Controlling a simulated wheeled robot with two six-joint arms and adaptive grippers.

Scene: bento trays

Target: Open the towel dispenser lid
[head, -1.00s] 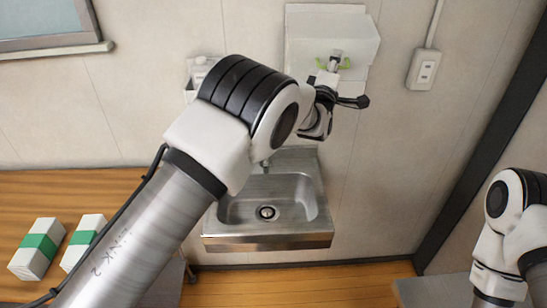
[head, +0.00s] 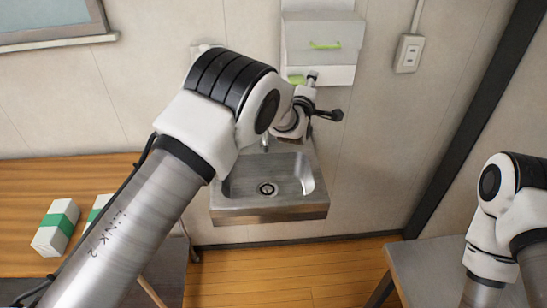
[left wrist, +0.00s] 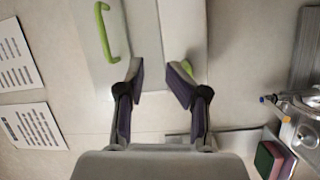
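The towel dispenser (head: 345,75) is a white box high on the wall above the sink. Its lid (head: 345,28) carries a green bar handle (head: 325,45), which also shows at the upper left of the left wrist view (left wrist: 106,32). I cannot tell whether the lid stands at all ajar. My left gripper (head: 312,76) is just below the handle, in front of the dispenser's lower part, and does not hold the handle. In the left wrist view its fingers are apart and empty. A small green piece (head: 295,79) shows beside it. My right gripper is out of view.
A steel sink (head: 268,185) is below the dispenser. A wall outlet (head: 408,53) is to the right. White packs with green bands (head: 56,228) lie on the wooden counter at left. Paper notices (left wrist: 35,127) show in the left wrist view.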

